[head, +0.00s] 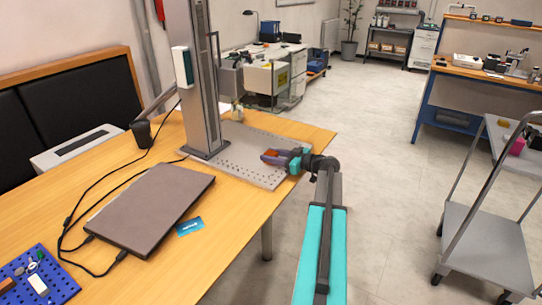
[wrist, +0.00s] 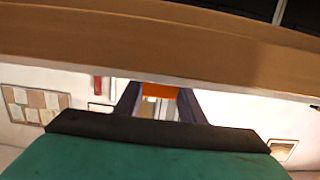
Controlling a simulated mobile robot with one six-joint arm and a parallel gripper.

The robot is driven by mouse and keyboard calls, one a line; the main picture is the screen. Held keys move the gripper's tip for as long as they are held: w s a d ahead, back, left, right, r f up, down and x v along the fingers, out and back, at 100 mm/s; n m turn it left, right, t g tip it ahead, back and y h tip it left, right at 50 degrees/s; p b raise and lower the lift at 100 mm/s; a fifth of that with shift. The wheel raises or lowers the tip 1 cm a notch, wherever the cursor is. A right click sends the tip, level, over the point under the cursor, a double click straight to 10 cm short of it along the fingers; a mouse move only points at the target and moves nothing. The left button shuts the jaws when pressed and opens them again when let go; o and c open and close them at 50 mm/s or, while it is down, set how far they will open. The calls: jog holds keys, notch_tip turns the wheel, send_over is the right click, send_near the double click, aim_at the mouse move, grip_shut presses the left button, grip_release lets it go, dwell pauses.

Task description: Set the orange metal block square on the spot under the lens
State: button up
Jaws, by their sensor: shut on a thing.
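The orange metal block (head: 271,153) is held at the end of my gripper (head: 274,157), over the right part of the grey perforated plate (head: 232,162). In the wrist view the block (wrist: 159,91) shows as an orange strip between the two dark fingers of my gripper (wrist: 158,98). The laser marker's upright grey column (head: 201,95) stands on the plate, left of my gripper. I cannot make out the lens or the spot under it. The gap between block and plate cannot be judged.
A closed laptop (head: 152,208), a black cup (head: 142,132) and cables lie on the wooden table (head: 225,240). A blue pegboard (head: 38,278) sits at the near left. A grey cart (head: 485,245) stands at the right. The floor between is clear.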

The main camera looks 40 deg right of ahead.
jog(key=o, duration=1.2)
jog(key=shift+r, duration=0.1)
jog(key=shift+s+r, duration=0.1)
jog(key=shift+s, duration=0.15)
jog(key=v, duration=1.1)
jog(key=shift+s+d, duration=0.1)
jog(key=shift+s, duration=0.2)
